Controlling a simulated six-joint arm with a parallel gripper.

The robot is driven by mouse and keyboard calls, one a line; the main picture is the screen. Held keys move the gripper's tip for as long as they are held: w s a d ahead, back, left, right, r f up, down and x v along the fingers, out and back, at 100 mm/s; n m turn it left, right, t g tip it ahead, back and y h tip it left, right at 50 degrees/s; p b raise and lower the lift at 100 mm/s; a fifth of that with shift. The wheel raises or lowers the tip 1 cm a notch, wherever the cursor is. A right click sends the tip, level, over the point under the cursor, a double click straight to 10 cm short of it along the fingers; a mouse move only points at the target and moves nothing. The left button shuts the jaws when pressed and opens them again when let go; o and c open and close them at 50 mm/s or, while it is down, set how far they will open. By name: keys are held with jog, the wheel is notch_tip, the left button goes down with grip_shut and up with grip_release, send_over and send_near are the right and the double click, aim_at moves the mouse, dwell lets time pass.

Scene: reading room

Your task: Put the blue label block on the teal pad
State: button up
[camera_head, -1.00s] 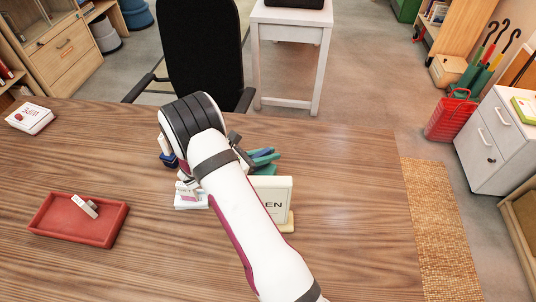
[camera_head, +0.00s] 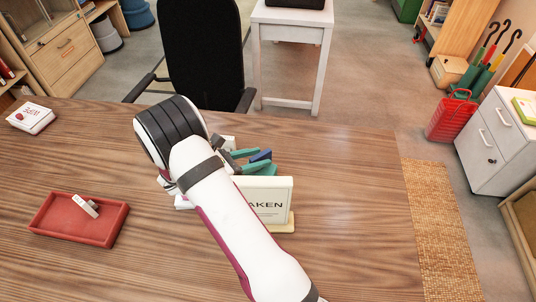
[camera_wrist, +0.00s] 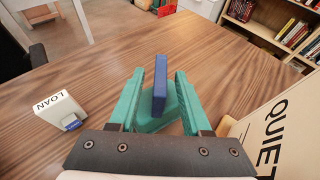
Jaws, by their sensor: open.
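The blue label block (camera_wrist: 160,85) stands upright between the two teal fingers of my gripper (camera_wrist: 160,74) in the wrist view, with a gap on each side. Below it is the teal pad (camera_wrist: 153,124), and the block appears to rest on it; their contact is partly hidden. My gripper (camera_head: 264,161) is open. In the head view the blue block (camera_head: 262,155) shows only in part between the fingers, and I cannot clearly tell the pad from the fingers there.
A cream sign (camera_head: 268,196) stands close beside my gripper; its other face reads QUIET in the wrist view (camera_wrist: 285,125). A white LOAN block (camera_wrist: 58,108) is to the left. A red tray (camera_head: 62,222) holds a small white block (camera_head: 84,206).

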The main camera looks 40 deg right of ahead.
aim_at(252, 159)
jog(key=v, duration=0.7)
jog(key=shift+a, duration=0.25)
jog(key=s+a+r+m+g+y, duration=0.1)
jog(key=s+a+r+m+y, duration=0.4)
jog(key=a+r+m+y, duration=0.5)
jog(key=s+a+m+y, duration=0.2)
jog(key=s+m, duration=0.4)
jog(key=s, duration=0.4)
jog(key=s+a+m+y, duration=0.1)
jog(key=s+m+y, duration=0.2)
jog(key=s+m, duration=0.4)
jog(key=s, duration=0.3)
jog(key=shift+a+r+t, duration=0.3)
jog(key=shift+a+r, duration=0.05)
jog(key=shift+a, duration=0.05)
